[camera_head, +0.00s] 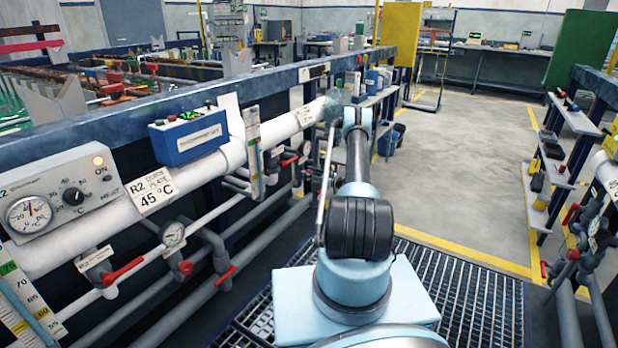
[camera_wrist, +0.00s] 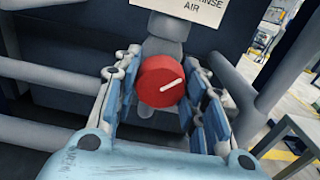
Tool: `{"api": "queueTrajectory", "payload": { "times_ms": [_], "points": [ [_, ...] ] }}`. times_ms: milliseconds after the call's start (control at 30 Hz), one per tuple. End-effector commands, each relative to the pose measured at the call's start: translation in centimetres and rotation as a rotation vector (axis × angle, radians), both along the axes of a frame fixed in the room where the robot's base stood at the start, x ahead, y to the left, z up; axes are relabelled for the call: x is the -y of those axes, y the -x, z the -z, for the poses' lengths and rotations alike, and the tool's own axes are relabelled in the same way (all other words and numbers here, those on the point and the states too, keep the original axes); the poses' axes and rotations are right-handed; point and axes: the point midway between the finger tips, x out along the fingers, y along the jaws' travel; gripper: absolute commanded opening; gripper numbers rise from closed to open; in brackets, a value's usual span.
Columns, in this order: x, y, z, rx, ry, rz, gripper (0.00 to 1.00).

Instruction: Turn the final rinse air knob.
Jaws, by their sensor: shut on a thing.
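The final rinse air knob (camera_wrist: 162,81) is a round red knob with a white pointer line, in the middle of the wrist view. The line slants up to the right. A white label (camera_wrist: 190,10) above it is cut off by the frame and reads "RINSE AIR". My gripper (camera_wrist: 160,92) has its blue-padded fingers on both sides of the knob and is shut on it. In the head view my arm reaches forward along the rack; the knob is not visible there, and the gripper's fingers are hard to make out.
Grey pipes (camera_wrist: 45,131) run left of the knob, and a thick pipe (camera_wrist: 290,65) slants close on the right. In the head view, a rack with a white pipe (camera_head: 215,160), gauges and red valve handles (camera_head: 123,270) lines the left. The aisle floor (camera_head: 470,170) is open.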

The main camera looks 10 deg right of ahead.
Motion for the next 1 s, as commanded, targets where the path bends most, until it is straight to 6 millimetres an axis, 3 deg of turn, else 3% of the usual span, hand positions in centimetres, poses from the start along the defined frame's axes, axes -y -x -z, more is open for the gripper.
{"api": "queueTrajectory", "payload": {
  "times_ms": [300, 733, 767, 800, 833, 1000],
  "points": [
    [0.04, -0.11, -0.03, -0.179, -0.155, 0.002, 0.14],
    [0.08, -0.18, -0.04, -0.208, -0.18, 0.003, 0.14],
    [0.09, -0.18, -0.05, -0.208, -0.18, 0.004, 0.45],
    [0.1, -0.18, -0.05, -0.208, -0.18, 0.004, 0.54],
    [0.09, -0.17, -0.04, -0.208, -0.18, 0.003, 0.59],
    [0.05, -0.11, -0.03, -0.208, -0.18, 0.002, 0.59]
  ]
}}
